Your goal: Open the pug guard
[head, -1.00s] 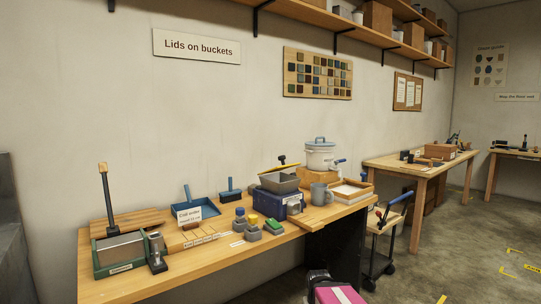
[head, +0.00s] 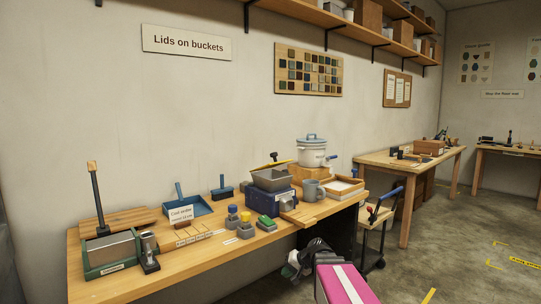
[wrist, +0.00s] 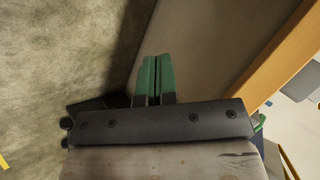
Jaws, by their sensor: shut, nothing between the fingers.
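No part is labelled pug guard legibly, so I cannot tell for sure which piece it is. On the bench in the head view stands a dark blue box (head: 279,200) with a grey hopper-like pan (head: 272,180) on top and a yellow bar (head: 276,164) with a dark knob above it. My gripper (wrist: 152,62) shows green fingers pressed together and empty in the wrist view. In the head view its dark body (head: 308,259) is low in front of the bench, below and apart from the blue box. Its fingertips are not clear there.
The wooden bench (head: 205,262) holds a green-based block (head: 110,253) at left, a blue dustpan (head: 188,205), several small pots, a grey mug (head: 311,190) and a white lidded pot (head: 311,152). A trolley (head: 376,228) stands right of the bench. Open floor lies beyond.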

